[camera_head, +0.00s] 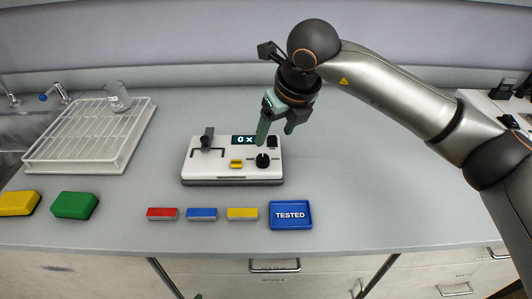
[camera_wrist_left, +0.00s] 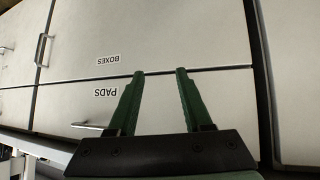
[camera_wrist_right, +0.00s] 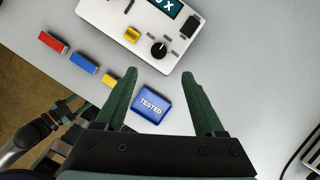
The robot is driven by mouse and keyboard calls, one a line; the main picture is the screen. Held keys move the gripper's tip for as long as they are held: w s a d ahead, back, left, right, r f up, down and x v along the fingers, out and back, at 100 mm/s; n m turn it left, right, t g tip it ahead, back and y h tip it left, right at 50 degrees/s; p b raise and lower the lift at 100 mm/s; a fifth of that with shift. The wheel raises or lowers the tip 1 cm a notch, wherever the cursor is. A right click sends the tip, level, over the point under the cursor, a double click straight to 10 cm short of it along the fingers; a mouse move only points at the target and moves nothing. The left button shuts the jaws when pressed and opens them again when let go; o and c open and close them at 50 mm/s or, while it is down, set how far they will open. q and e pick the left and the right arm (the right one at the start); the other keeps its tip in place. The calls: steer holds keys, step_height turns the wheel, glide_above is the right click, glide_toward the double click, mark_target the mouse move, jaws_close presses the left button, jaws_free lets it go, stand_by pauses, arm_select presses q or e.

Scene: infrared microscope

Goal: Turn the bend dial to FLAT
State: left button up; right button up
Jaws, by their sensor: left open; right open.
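The white instrument (camera_head: 215,168) stands on the counter. The bend dial appears to be the round black knob (camera_head: 263,160) at its front right; the knob also shows in the right wrist view (camera_wrist_right: 159,49), with small labels around it too small to read. My right gripper (camera_head: 275,138) is open and empty, above and behind the knob in the head view, fingers pointing down, apart from it. In the right wrist view the knob lies just beyond the gap between the fingertips (camera_wrist_right: 161,74). My left gripper (camera_wrist_left: 160,72) is open and empty, facing the drawer fronts below the counter.
The instrument has a display (camera_head: 244,140), a yellow button (camera_head: 236,163) and a black lever (camera_head: 207,138). Red (camera_head: 162,214), blue (camera_head: 202,214) and yellow (camera_head: 242,214) blocks and a blue TESTED tray (camera_head: 291,224) lie in front. A white rack (camera_head: 64,162) stands left. Counter right of the instrument is clear.

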mark_target(264, 159)
steer(key=x, duration=1.1)
steer(key=shift+b, duration=0.35)
steer(key=shift+c, duration=0.2)
jaws_close()
